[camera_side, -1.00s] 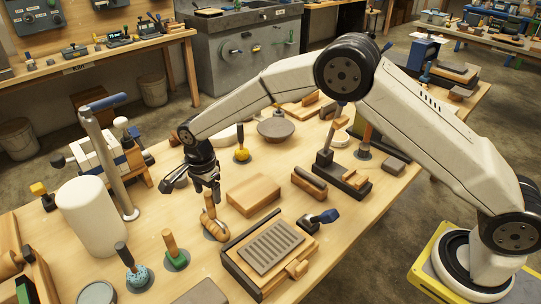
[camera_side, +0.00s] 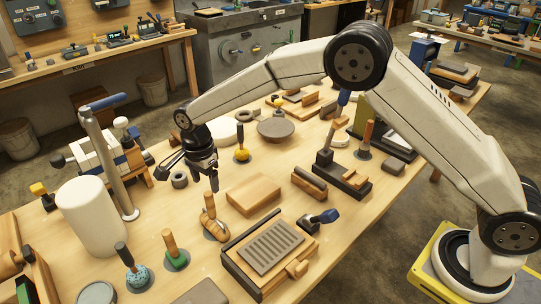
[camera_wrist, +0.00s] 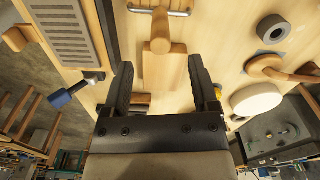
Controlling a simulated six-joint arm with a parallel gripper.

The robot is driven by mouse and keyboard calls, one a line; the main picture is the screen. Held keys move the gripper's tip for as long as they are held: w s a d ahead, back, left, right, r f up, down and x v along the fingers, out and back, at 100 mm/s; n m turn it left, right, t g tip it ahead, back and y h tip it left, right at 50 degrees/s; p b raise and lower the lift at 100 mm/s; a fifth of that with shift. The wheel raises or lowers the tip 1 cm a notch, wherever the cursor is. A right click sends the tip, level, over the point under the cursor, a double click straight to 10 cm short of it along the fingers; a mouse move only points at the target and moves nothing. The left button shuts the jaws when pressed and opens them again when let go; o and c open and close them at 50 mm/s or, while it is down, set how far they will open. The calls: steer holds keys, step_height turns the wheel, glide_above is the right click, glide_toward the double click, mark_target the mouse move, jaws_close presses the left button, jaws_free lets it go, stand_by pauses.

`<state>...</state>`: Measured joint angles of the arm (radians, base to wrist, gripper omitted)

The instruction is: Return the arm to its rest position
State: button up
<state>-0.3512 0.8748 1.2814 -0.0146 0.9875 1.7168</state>
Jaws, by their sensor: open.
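My gripper (camera_side: 196,175) hangs over the left middle of the workbench, above and just behind a wooden-handled tool (camera_side: 209,218) standing on a dark round base. Its fingers are spread with nothing between them. In the wrist view my gripper (camera_wrist: 161,64) shows both dark fingers wide apart. My arm reaches in from the right.
The space above the bench looks open.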

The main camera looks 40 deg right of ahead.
steer(key=shift+d+r, duration=0.1)
steer(key=shift+d, duration=0.05)
stand_by(0.5)
steer(key=shift+s+d+r, duration=0.1)
steer(key=shift+d, duration=0.15)
steer(key=s+d+r+n+t, duration=0.1)
steer(key=s+d+n, duration=0.6)
steer(key=s, duration=0.5)
steer(key=s+d+r+n+t, duration=0.1)
steer(key=s+d+r+n, duration=0.1)
steer(key=s+d+n, duration=0.6)
steer(key=s+d, duration=0.3)
steer(key=s, duration=0.1)
steer(key=shift+s+d+n+t, duration=0.2)
steer(key=shift+s+n+t, duration=0.1)
